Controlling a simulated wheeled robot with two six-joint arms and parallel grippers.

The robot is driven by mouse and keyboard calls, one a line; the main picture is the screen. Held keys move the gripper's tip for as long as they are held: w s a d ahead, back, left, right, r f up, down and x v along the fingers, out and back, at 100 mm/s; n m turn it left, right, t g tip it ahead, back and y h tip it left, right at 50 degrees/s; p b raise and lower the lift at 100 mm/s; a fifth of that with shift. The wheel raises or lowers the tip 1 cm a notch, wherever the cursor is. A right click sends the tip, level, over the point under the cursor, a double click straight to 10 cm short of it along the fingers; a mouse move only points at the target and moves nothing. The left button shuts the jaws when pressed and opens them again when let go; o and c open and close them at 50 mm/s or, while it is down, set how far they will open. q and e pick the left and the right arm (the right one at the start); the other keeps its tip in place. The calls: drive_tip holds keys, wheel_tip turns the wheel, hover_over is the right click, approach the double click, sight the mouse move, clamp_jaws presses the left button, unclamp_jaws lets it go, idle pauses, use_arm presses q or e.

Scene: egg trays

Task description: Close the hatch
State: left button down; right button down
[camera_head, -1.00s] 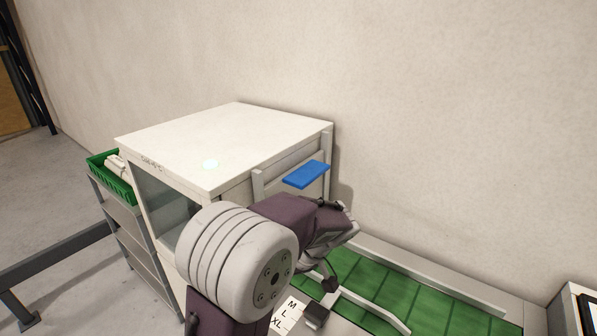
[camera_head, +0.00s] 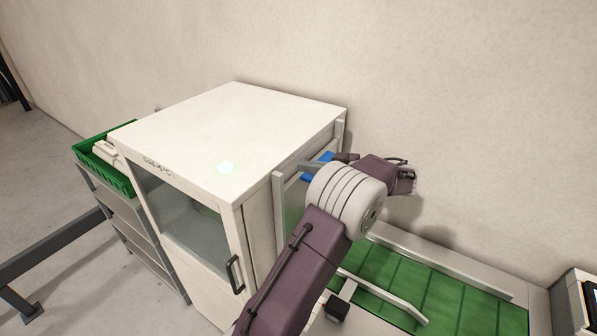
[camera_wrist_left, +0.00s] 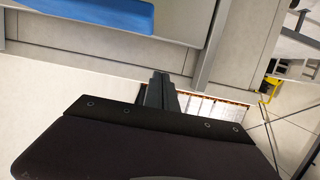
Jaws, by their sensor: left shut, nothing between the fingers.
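The hatch is on the right side of the white cabinet (camera_head: 220,130), between upright grey rails. Its blue handle (camera_head: 318,168) shows near the top of that side, partly covered by my left arm. The handle also shows large at the top left of the wrist view (camera_wrist_left: 100,12), on a pale panel. My left gripper (camera_wrist_left: 160,80) is shut and empty, apart from the handle in the wrist view. In the head view, my left wrist hides most of the hatch, so how far it is open cannot be told. My right gripper is out of view.
A green belt (camera_head: 450,300) with pale guide rails runs right of the cabinet along the wall. A shelf rack with a green crate (camera_head: 118,180) stands left of it. A screen unit (camera_head: 575,300) is at the right edge. The cabinet top is clear.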

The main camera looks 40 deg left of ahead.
sight(295, 219)
use_arm(q)
drive_tip(key=a, duration=0.1)
drive_tip(key=a+p, duration=0.1)
drive_tip(key=a, duration=0.1)
drive_tip(key=shift+s+p, duration=0.3)
drive_tip(key=shift+s, duration=0.1)
drive_tip(key=f, duration=0.1)
drive_tip(key=f+p, duration=0.1)
drive_tip(key=f, duration=0.2)
drive_tip(key=shift+w+d, duration=0.1)
drive_tip(key=shift+d, duration=0.15)
drive_tip(key=shift+a+f, duration=0.1)
drive_tip(key=shift+f, duration=0.25)
drive_tip(key=shift+f, duration=0.15)
wheel_tip(295, 219, down, 16)
drive_tip(key=b, duration=2.5)
drive_tip(key=shift+f, duration=0.25)
drive_tip(key=shift+f+b, duration=0.35)
drive_tip(key=shift+b, duration=0.4)
